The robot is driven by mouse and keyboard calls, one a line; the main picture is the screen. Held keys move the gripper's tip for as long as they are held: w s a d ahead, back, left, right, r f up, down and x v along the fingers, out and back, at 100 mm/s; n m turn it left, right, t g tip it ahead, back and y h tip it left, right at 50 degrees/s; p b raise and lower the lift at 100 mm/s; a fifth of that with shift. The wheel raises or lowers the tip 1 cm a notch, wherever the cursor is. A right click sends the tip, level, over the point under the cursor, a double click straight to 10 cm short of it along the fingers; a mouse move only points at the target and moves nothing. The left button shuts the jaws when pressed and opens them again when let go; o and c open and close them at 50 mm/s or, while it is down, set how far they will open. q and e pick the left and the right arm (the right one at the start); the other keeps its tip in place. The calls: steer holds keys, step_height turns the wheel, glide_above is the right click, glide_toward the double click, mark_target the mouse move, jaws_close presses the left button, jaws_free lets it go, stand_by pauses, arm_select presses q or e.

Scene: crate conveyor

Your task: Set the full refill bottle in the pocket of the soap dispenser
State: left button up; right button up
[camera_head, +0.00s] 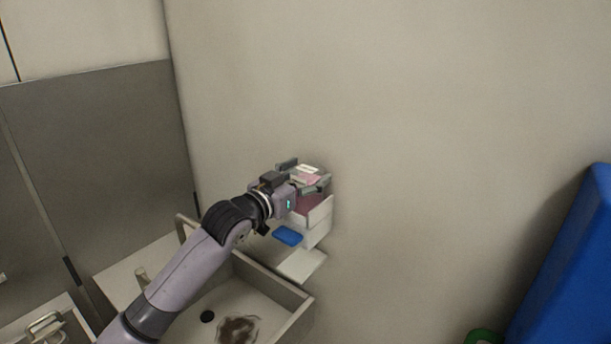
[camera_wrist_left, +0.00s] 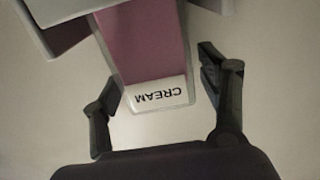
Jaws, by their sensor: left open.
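The refill bottle (camera_wrist_left: 145,40) is pink with a white end labelled "CREAM", seen upside down in the left wrist view. Its pale end (camera_head: 307,169) and pink body also show in the head view, at the top of the white soap dispenser (camera_head: 320,232) on the wall. In the wrist view the bottle's far part lies between pale dispenser walls (camera_wrist_left: 72,8); how deep it sits is hidden. My left gripper (camera_head: 308,178) is open, its fingers apart on either side of the bottle's labelled end (camera_wrist_left: 155,82), with gaps visible. My right gripper is out of view.
A sink (camera_head: 280,285) with a dark stain and a tap (camera_head: 183,222) lies below my left arm. A large blue object (camera_head: 570,270) stands at right. The wall between is bare.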

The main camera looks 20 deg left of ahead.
arm_select(q)
steer(key=shift+r, duration=0.15)
steer(key=shift+s+a, duration=0.1)
steer(key=shift+s, duration=0.2)
steer(key=b+v, duration=0.3)
steer(key=v, duration=0.8)
steer(key=shift+s+b, duration=0.2)
steer(key=shift+b, duration=0.2)
